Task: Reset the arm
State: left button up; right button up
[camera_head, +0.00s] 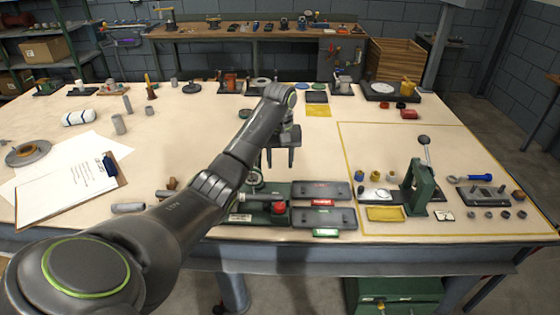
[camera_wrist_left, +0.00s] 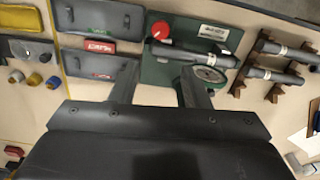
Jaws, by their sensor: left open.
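My left gripper (camera_head: 281,160) hangs above the middle of the workbench, pointing down. Its two fingers are apart with nothing between them; they also show open in the left wrist view (camera_wrist_left: 160,80). Just in front of it stands a green fixture (camera_head: 262,217) with a red knob (camera_head: 279,207). In the wrist view a dark cylindrical part (camera_wrist_left: 190,52) lies across this fixture (camera_wrist_left: 165,97), beside a round gauge-like piece (camera_wrist_left: 209,74). The fingers overlap the fixture's edge in that view; contact cannot be told. My right gripper is not in view.
Two grey trays (camera_head: 322,190) with red and green labels lie right of the fixture. A green lever press (camera_head: 418,188) stands farther right inside a yellow outline. Grey cylinders (camera_head: 128,208) and a clipboard (camera_head: 70,190) lie left. The bench middle behind the gripper is mostly clear.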

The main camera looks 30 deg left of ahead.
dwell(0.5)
pick_arm(q)
jog(key=s+d+f+m+t+y, duration=0.1)
jog(key=s+d+f+m, duration=0.15)
jog(key=s+f, duration=0.65)
jog(key=s+d+f+m, duration=0.2)
jog(key=s+d+f, duration=0.1)
jog(key=s+f, duration=0.6)
jog(key=s+d+r+m+t, duration=0.1)
jog(key=s+d+r, duration=0.1)
jog(key=s, duration=0.9)
jog(key=s+d+r+m+t, duration=0.1)
jog(key=s+r+t, duration=0.1)
jog(key=s, duration=0.8)
notch_tip(320, 180, down, 27)
jog(key=a+g+b, duration=0.1)
jog(key=a+g, duration=0.1)
jog(key=s+d+f+b, duration=0.1)
jog(key=s+f, duration=1.4)
jog(key=f, duration=0.1)
jog(key=shift+s+d+f+g, duration=0.15)
jog(key=shift+s+d+g, duration=0.2)
jog(key=shift+d+g, duration=0.05)
